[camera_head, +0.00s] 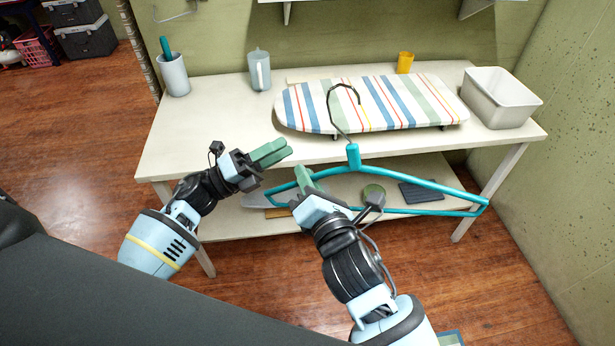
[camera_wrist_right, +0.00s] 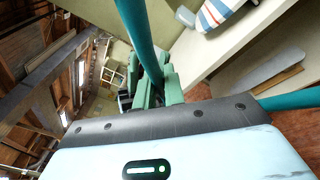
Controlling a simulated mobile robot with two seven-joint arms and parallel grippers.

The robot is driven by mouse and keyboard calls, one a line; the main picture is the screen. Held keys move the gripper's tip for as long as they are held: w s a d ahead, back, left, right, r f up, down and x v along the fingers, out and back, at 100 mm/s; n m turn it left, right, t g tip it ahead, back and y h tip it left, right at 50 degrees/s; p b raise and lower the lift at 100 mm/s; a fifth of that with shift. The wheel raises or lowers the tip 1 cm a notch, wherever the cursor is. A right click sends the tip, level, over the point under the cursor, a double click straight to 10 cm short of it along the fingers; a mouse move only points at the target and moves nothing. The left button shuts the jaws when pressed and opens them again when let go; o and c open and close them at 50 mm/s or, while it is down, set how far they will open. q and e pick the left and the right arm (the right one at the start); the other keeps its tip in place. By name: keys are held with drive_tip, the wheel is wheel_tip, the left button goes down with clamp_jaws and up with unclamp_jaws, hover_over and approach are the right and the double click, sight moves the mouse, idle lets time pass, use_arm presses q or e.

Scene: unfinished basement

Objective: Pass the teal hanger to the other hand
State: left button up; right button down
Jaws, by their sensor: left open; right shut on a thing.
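The teal hanger (camera_head: 430,184) is held up in front of the table, its dark hook pointing up over the ironing board. My right gripper (camera_head: 305,180) is shut on the hanger near its left end. In the right wrist view the teal bar (camera_wrist_right: 138,35) runs between the green fingers (camera_wrist_right: 160,88). My left gripper (camera_head: 272,152) is open and empty, up and to the left of the right gripper, apart from the hanger. In the head view its two green fingers look close together from this angle.
A white table (camera_head: 200,135) with a lower shelf carries a striped ironing board (camera_head: 375,105), a white bin (camera_head: 500,98), a yellow cup (camera_head: 405,62), a pale jug (camera_head: 260,70) and a grey holder (camera_head: 173,75). A wall (camera_head: 575,130) stands at the right.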

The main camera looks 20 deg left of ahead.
use_arm(q)
drive_tip(key=s+a+f+n+t+y, duration=0.1)
drive_tip(key=s+f+n+t+y, duration=0.1)
drive_tip(key=s+f+n+y, duration=0.65)
drive_tip(key=s+a+f+n+t+y, duration=0.15)
drive_tip(key=s+f+n+y, duration=0.35)
drive_tip(key=f+n, duration=0.8)
drive_tip(key=s+d+f+n+g+y, duration=0.1)
drive_tip(key=s+f+n+g, duration=0.3)
drive_tip(key=s, duration=0.5)
drive_tip(key=s+d+f+n+g+y, duration=0.1)
drive_tip(key=s+f+n+g, duration=0.2)
drive_tip(key=s+f+n, duration=0.3)
drive_tip(key=s, duration=0.3)
drive_tip(key=shift+s+d+g, duration=0.15)
drive_tip(key=shift+d+g, duration=0.2)
drive_tip(key=shift+f+y, duration=0.1)
drive_tip(key=shift+y, duration=0.15)
